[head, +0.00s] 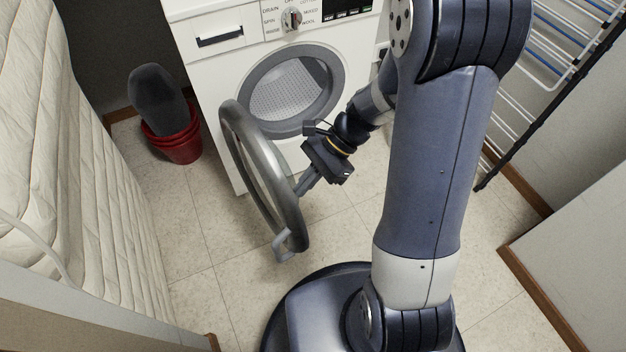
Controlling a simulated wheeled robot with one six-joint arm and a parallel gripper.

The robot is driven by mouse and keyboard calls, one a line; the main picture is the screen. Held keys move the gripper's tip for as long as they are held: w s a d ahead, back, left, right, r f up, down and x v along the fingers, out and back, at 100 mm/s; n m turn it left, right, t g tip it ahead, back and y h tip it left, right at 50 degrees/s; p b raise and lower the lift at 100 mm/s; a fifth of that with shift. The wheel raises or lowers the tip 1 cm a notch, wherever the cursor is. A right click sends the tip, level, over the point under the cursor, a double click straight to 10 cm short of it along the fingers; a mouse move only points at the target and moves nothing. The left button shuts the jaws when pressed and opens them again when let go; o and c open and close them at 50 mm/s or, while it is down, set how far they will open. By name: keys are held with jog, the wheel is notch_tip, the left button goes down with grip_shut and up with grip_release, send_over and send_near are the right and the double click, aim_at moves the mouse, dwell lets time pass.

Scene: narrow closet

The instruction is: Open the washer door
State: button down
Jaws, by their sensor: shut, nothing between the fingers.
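The white washer (216,71) stands at the back, its round drum opening showing a perforated metal drum (292,92) inside. The round grey washer door (233,117) is swung wide open, standing out from the left side of the opening toward me. A handle-like bracket (288,244) shows at the door's near lower edge. My gripper (301,190) is shut with nothing between its fingers. It is at the right, inner side of the open door, with its fingertips at or very close to the door's ring; I cannot tell whether they touch.
A red bucket (175,141) with a dark grey object (158,98) in it stands left of the washer. A pale quilted mattress (75,150) lines the left side. A drying rack (545,75) leans at the right, above a white panel (580,240). Tiled floor (195,262) is clear around the door.

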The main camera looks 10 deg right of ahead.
jog(key=s+a+m+t+b, duration=0.1)
jog(key=s+a+m+t, duration=0.1)
jog(key=a, duration=0.7)
jog(key=s+a+m+t+b, duration=0.1)
jog(key=s+a+m+t, duration=0.1)
jog(key=a, duration=0.8)
jog(key=shift+s+a+m+t+y, duration=0.35)
jog(key=shift+s+m, duration=0.2)
jog(key=shift+m, duration=0.35)
jog(key=shift+d, duration=0.1)
